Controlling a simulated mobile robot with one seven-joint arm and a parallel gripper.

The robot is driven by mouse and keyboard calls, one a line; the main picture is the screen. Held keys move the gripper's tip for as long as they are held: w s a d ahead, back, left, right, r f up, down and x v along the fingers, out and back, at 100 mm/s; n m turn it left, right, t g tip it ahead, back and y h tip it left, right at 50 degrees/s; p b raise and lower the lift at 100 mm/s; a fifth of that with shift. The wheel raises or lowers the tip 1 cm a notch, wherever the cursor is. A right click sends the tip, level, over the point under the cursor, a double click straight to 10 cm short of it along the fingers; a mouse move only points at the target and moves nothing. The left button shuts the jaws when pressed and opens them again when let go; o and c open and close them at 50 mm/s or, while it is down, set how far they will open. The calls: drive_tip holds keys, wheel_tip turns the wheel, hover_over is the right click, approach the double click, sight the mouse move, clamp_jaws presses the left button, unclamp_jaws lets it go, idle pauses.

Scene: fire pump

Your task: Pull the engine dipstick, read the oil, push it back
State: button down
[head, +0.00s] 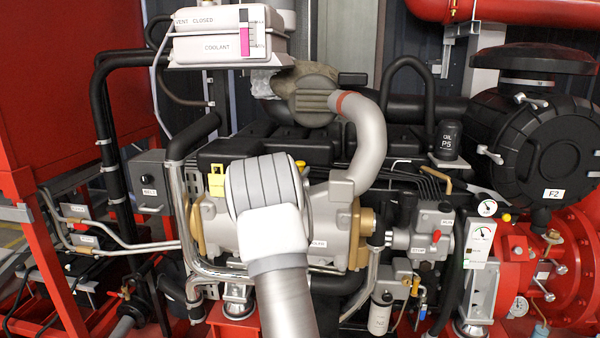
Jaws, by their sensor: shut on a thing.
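My arm rises from the bottom centre of the head view, and its grey wrist covers the middle of the engine (325,215). My gripper's fingers are hidden behind the wrist, so I cannot see what they hold. The dipstick is not clearly identifiable. A small yellow piece (300,165) shows just right of the top of my wrist; I cannot tell whether it is the dipstick handle. A yellow tag-like part (216,181) shows just left of the wrist. No oil mark on a dipstick is visible.
A white coolant tank (228,46) stands above the engine. A pale pipe (369,140) curves down close to the right of my wrist. A black air cleaner (535,140) and gauges (487,208) are at right. Black hoses and a grey box (150,180) are at left.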

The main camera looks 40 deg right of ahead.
wheel_tip(320, 180, up, 9)
drive_tip(key=p, duration=0.5)
drive_tip(key=shift+r, duration=0.15)
drive_tip(key=c, duration=0.6)
unclamp_jaws()
drive_tip(key=shift+f, duration=0.2)
drive_tip(key=shift+s+a, duration=0.1)
drive_tip(key=shift+a, duration=0.2)
drive_tip(key=b+v, duration=0.1)
drive_tip(key=v, duration=1.5)
drive_tip(key=shift+s+a, duration=0.15)
drive_tip(key=shift+a, duration=0.2)
